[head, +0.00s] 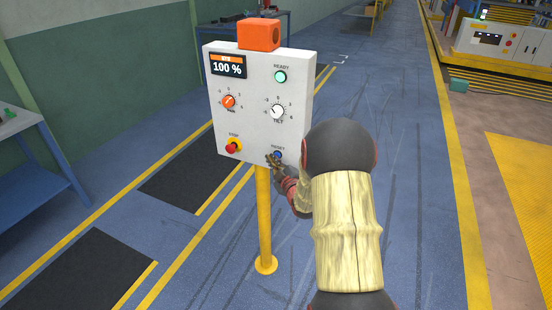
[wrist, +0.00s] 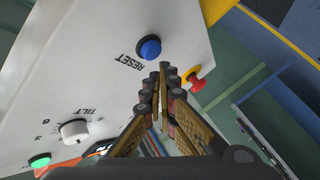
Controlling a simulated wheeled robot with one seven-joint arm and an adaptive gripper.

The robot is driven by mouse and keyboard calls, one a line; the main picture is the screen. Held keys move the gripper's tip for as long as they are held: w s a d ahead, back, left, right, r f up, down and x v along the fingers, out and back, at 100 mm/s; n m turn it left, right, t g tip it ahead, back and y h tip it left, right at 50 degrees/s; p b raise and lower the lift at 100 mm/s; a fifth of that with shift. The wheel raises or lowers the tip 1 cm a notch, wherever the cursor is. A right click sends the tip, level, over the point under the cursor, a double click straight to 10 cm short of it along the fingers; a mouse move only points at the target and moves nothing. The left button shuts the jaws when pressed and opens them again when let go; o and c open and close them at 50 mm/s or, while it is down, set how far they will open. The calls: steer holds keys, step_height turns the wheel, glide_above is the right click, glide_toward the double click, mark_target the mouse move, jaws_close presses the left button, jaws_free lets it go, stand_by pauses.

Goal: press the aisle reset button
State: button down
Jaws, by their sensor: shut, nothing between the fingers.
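The blue RESET button (head: 277,154) is at the lower right of a white control panel (head: 245,118) on a yellow post. My gripper (head: 275,162) is shut and empty, its fingertips close to the RESET button in the head view. In the wrist view the button (wrist: 149,47) shows whole, with its printed label beside it. There, my gripper's fingertips (wrist: 168,70) appear just beside the button, and a gap seems to remain. I cannot tell how far the tips are from the panel face.
The panel also has a red STOP button (head: 233,146), an orange knob (head: 229,101), a white TILT knob (head: 277,111), a green READY light (head: 280,77) and a display reading 100 % (head: 228,66). A blue table (head: 30,185) stands at left. The floor around the post is clear.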

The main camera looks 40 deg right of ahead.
steer(key=s+a+b, duration=0.1)
steer(key=s+a, duration=0.1)
steer(key=a, duration=0.3)
steer(key=shift+s+a, duration=0.15)
steer(key=shift+a, duration=0.15)
stand_by(0.4)
stand_by(0.7)
